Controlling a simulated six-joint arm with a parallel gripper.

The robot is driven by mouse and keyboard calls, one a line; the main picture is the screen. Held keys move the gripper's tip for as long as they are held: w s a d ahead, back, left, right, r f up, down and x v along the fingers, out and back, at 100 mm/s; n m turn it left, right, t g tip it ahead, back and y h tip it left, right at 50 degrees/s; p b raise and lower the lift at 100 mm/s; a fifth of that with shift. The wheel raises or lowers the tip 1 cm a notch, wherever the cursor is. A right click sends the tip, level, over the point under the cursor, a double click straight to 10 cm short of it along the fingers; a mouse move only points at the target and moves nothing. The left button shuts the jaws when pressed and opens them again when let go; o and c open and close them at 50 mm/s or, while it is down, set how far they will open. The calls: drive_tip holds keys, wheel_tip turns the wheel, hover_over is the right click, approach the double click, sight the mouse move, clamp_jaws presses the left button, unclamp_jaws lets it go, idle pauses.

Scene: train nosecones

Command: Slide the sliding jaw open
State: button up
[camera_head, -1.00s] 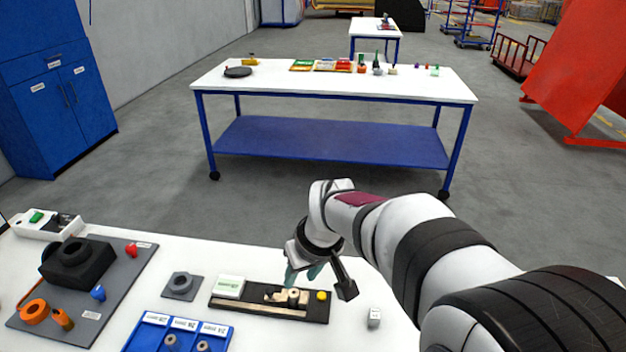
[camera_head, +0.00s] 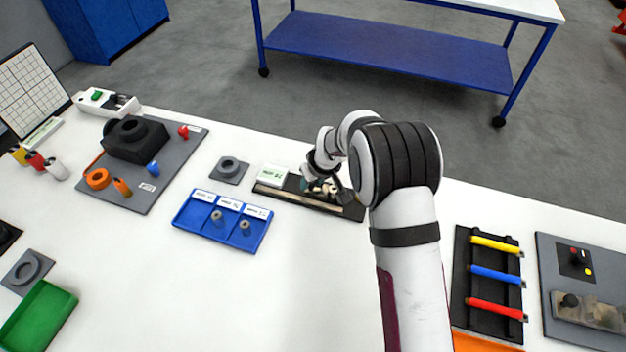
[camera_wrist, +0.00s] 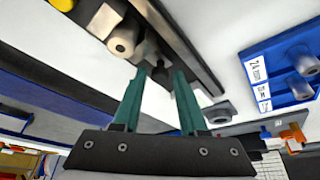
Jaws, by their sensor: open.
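The jaw fixture is a long black base (camera_head: 345,209) with a pale rail along its front edge. In the wrist view the fixture crosses the top (camera_wrist: 189,58), with a pale block (camera_wrist: 106,18) and a grey round post (camera_wrist: 124,39) on it. I cannot tell for certain which part is the sliding jaw. My gripper (camera_head: 318,187) is low over the middle of the fixture. In the wrist view its two teal fingers (camera_wrist: 158,75) are apart, with nothing clearly between them. A small dark part (camera_wrist: 153,62) shows just beyond the tips; contact cannot be told.
A white block with a green label (camera_head: 273,175) sits at the fixture's left end. A blue tray (camera_head: 190,214) with small posts stands in front left. A grey plate with a ring (camera_head: 229,180) is left of the fixture.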

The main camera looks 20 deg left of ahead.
clamp_jaws()
idle(1.4)
